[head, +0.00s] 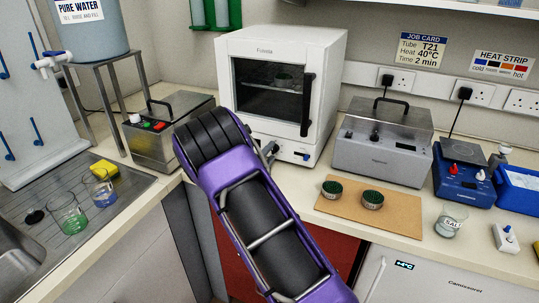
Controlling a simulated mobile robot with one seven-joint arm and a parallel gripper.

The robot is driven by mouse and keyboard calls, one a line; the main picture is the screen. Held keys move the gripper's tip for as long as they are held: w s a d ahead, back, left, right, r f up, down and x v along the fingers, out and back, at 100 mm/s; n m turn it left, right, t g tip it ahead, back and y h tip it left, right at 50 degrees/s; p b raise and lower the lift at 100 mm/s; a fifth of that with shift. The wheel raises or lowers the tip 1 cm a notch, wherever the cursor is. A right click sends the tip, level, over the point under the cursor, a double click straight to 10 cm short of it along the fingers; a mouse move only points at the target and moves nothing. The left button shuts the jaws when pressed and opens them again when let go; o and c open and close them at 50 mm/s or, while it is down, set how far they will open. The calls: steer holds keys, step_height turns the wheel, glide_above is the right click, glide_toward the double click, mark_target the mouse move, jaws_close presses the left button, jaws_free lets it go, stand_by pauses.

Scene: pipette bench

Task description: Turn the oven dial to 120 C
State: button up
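The white oven (264,112) stands on the bench at the middle back, its dark glass door (268,85) closed. A black handle (307,103) runs down the right side of the door. The oven's lower front panel (303,155) shows a small blue mark at its right. I cannot make out the dial or its setting; my purple arm covers part of the panel. A small grey part of my gripper (270,150) shows at the oven's lower front, beyond the arm. I cannot tell whether its fingers are open or shut, or whether they touch the dial.
A metal unit with a black handle (168,130) stands left of the oven. A clear-lidded grey unit (385,160) stands to the right, with a blue hotplate (462,175) beyond it. Two green-topped dishes (372,199) sit on a brown board (400,222) in front.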

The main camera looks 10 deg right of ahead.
jaws_close()
